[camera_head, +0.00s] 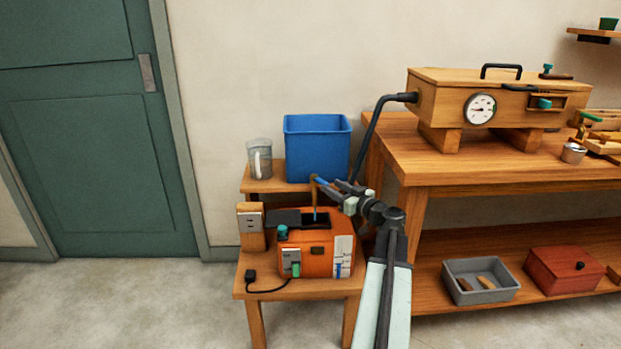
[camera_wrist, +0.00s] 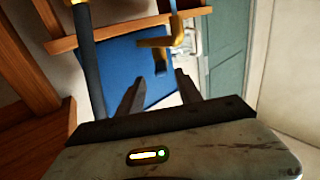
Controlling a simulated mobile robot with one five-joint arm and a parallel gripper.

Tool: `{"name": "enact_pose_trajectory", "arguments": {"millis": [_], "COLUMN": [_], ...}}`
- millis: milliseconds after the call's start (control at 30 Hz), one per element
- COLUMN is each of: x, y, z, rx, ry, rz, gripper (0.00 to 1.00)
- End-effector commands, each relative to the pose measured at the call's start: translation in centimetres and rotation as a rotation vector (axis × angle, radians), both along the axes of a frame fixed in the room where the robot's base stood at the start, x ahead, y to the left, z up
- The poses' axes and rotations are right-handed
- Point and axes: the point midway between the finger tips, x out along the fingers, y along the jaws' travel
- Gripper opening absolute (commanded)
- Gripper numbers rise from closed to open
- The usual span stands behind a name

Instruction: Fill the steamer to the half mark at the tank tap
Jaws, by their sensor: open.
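The orange steamer (camera_head: 305,260) stands on the low wooden stand, with its dark filler opening (camera_head: 317,225) uncovered. A white gauge strip with blue marks (camera_head: 343,257) is on its front right; the exact level is too small to read. The blue tank (camera_head: 318,150) sits above and behind it. The brass tap (camera_head: 313,184) is over the opening, with a thin bluish streak under it that looks like water. In the wrist view the tap (camera_wrist: 155,42) shows just beyond my fingers. My gripper (camera_head: 334,185) is open beside the tap; it also shows in the wrist view (camera_wrist: 160,78).
A clear jug (camera_head: 260,159) stands left of the tank. A socket post (camera_head: 251,226) and a loose plug (camera_head: 250,275) are left of the steamer. The workbench (camera_head: 430,165) with the wooden steam box (camera_head: 440,98) is to the right, joined to a black hose (camera_head: 374,135).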

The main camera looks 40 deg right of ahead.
Motion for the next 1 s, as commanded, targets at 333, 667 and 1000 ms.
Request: {"name": "enact_pose_trajectory", "arguments": {"millis": [333,667,1000], "x": [5.1,8.2,8.2], "y": [-0.1,-0.2,-0.1], "z": [0.0,0.0,0.0], "rx": [0.000,0.000,0.000], "ry": [0.001,0.001,0.001], "rz": [0.010,0.008,0.009], "gripper": [0.42,0.42,0.00]}}
